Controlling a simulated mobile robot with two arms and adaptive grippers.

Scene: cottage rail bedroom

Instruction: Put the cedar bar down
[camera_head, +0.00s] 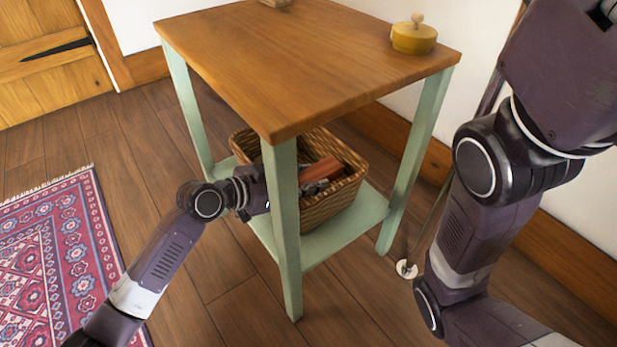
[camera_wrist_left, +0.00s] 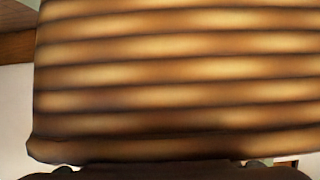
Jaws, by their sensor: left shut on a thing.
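The cedar bar (camera_head: 322,168) is a reddish-brown block at the opening of a wicker basket (camera_head: 325,208) on the table's lower shelf. My left gripper (camera_head: 314,186) reaches in from the left, behind the near table leg, and is shut on the bar. The leg hides part of the gripper. I cannot tell whether the bar touches the basket. In the left wrist view the basket's ribbed wall (camera_wrist_left: 170,75) fills most of the picture, with a dark strip along the bottom edge. My right arm shows at the right, but its gripper is out of view.
The table (camera_head: 300,60) has a wooden top and green legs (camera_head: 285,230) close to my left arm. A yellow lidded pot (camera_head: 414,36) stands on top. A green lower shelf (camera_head: 345,232) bears the basket. A patterned rug (camera_head: 60,250) lies on the left.

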